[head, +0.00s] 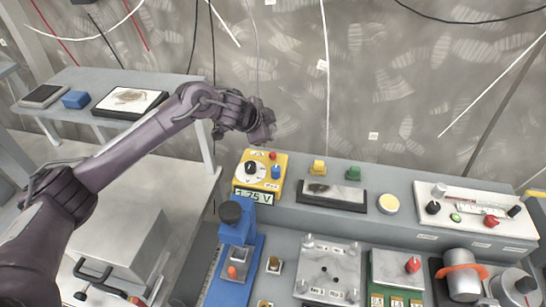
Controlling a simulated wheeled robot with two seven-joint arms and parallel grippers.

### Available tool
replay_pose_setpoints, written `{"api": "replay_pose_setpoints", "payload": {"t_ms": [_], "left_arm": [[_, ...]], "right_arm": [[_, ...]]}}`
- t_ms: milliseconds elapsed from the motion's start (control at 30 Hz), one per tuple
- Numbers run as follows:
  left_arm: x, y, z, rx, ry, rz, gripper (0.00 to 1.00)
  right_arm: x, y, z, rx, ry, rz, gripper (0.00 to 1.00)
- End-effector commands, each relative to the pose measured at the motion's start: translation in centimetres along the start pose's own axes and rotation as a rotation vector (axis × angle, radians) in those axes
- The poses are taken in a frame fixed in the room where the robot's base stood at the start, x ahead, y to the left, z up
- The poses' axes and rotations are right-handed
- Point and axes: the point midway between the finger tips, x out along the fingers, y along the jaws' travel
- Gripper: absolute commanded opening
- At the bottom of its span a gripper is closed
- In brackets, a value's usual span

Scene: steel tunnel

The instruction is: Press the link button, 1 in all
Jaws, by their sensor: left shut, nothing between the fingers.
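I cannot read a label that marks the link button. A round cream-topped button or disc (388,203) sits on the grey ledge. A small green button (456,217) is on the white panel (480,207) at the right. The yellow meter (262,172), reading volts, has a dial and small red and blue parts. The gripper appears apart from all of these. My right gripper is out of view.
A blue press-like device (236,250), a metal plate (328,268) and a cylinder with an orange band (463,275) stand nearer. A side table (100,78) is at the left.

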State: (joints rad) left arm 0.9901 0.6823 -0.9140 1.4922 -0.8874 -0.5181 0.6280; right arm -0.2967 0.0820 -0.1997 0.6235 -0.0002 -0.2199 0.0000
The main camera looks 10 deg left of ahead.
Motion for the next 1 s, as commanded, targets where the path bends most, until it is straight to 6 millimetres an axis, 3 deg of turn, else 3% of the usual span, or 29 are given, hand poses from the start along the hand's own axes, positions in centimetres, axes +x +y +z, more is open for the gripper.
{"api": "replay_pose_setpoints", "payload": {"t_ms": [33,300,533,1000], "left_arm": [[0.9,0.7,0.7,0.0,0.0,0.0,0.0],[3.6,2.6,2.6,0.001,-0.001,-0.001,0.0],[4.8,3.5,3.5,0.0,0.0,0.0,0.0],[4.8,3.5,3.5,0.0,0.0,0.0,0.0]], "right_arm": [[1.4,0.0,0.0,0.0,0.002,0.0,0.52],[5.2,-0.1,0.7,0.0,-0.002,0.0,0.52],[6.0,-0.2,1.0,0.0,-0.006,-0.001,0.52],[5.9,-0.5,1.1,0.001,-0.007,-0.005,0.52]]}}
